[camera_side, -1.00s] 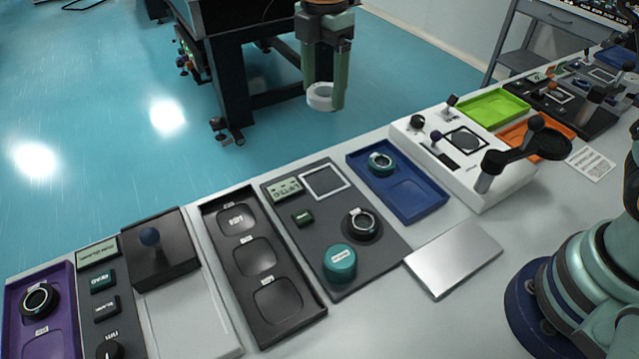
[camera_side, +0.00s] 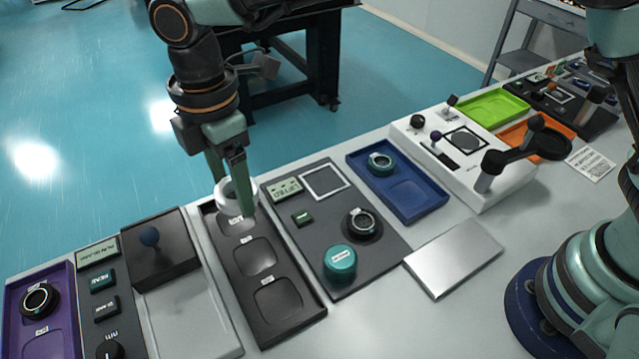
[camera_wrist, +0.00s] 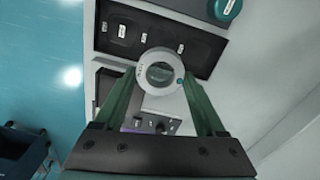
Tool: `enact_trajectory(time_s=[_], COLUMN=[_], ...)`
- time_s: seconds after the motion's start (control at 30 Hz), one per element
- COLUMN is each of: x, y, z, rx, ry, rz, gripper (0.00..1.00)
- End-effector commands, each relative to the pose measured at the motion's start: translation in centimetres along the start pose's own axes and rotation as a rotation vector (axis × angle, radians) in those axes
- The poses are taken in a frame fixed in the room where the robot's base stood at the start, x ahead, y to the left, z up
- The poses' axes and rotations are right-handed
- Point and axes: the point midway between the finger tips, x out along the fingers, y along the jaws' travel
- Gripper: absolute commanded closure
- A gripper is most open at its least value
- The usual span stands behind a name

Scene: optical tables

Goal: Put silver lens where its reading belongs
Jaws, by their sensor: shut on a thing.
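The silver lens (camera_side: 231,209) is a pale ring with clear glass. My gripper (camera_side: 236,190) is shut on it, with one finger on either side. It hangs above the far end of a black tray (camera_side: 231,262) with three labelled compartments in a row, covering part of the far compartment. In the wrist view, the lens (camera_wrist: 161,92) sits between both fingertips, just beside the black tray (camera_wrist: 104,42). A grey panel (camera_side: 310,235) right of the tray has a small green display (camera_side: 285,190), a white-framed square, a black ring lens and a teal knob. The tray labels are too small to read.
A blue tray (camera_side: 425,207) with a teal lens and a silver plate (camera_side: 454,259) lie right. A white lever instrument (camera_side: 500,205) stands beyond.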

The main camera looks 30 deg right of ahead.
Motion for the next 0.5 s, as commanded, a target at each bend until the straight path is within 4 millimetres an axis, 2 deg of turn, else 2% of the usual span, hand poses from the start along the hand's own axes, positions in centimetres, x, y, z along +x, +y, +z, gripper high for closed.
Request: enact_trajectory(time_s=[0.03, 0.3, 0.5], x=[1.4, 7.9, 10.8], y=[-0.1, -0.1, 0.0], z=[0.1, 0.1, 0.1], rx=[0.000, 0.000, 0.000], ry=[-0.003, -0.002, 0.000], rz=[-0.004, -0.003, 0.000], gripper=[0.85, 0.85, 0.85])
